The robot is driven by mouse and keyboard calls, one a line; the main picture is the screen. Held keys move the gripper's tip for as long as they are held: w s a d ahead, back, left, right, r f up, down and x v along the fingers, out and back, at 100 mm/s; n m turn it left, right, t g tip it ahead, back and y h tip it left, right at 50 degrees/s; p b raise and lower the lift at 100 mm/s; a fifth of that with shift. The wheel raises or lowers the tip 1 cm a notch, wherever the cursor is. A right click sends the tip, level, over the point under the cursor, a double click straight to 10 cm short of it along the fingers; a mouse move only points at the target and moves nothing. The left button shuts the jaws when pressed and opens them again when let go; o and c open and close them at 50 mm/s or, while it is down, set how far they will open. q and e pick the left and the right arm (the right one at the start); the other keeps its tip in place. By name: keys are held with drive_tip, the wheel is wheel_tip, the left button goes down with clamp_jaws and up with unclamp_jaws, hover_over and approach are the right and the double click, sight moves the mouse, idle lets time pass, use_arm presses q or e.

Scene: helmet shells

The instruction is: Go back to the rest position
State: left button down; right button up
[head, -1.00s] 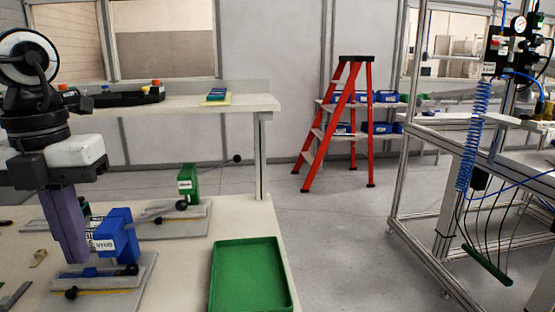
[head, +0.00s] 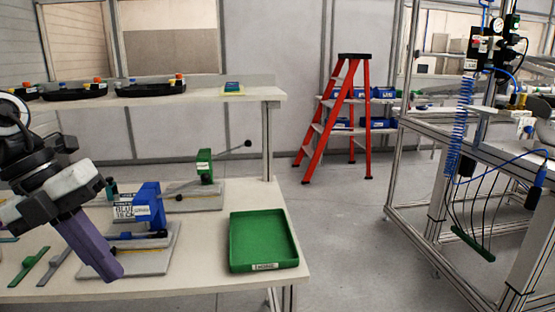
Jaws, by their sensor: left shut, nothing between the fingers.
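My left gripper (head: 108,276) comes in from the left in the head view, with purple fingers shut and empty. Its fingers point down and to the right, in front of the left edge of a grey base plate (head: 150,262) that carries a blue fixture (head: 150,204). I cannot tell whether the fingers touch anything. A green fixture (head: 205,166) with a lever stands on another grey plate behind. My right gripper is out of the picture.
An empty green tray (head: 264,242) lies on the table (head: 210,288) near its right edge. Green and grey strips (head: 36,266) lie at left. A back shelf (head: 215,99) holds black trays. A red ladder (head: 368,120) and a metal frame (head: 415,258) stand beyond open floor.

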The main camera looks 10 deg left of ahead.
use_arm(q)
wheel_tip(320, 180, down, 26)
drive_tip(key=w+r+n+t+h, duration=0.1)
drive_tip(key=w+n+t+h, duration=0.15)
drive_tip(key=n+t, duration=1.35)
drive_tip(key=s+d+f+n+g+y, duration=0.2)
drive_tip(key=s+d+f+n+g, duration=0.2)
drive_tip(key=s+d+f+n, duration=0.3)
drive_tip(key=s+d+f+n+g+y, duration=0.2)
drive_tip(key=s+d+f+n+g, duration=0.2)
drive_tip(key=f, duration=0.8)
drive_tip(key=s+d+n, duration=0.2)
drive_tip(key=s+d, duration=0.1)
drive_tip(key=d, duration=0.1)
drive_tip(key=shift+s+d+n, duration=0.25)
drive_tip(key=shift+s+n, duration=0.15)
drive_tip(key=shift+a+f+y, duration=0.1)
drive_tip(key=shift+y, duration=0.15)
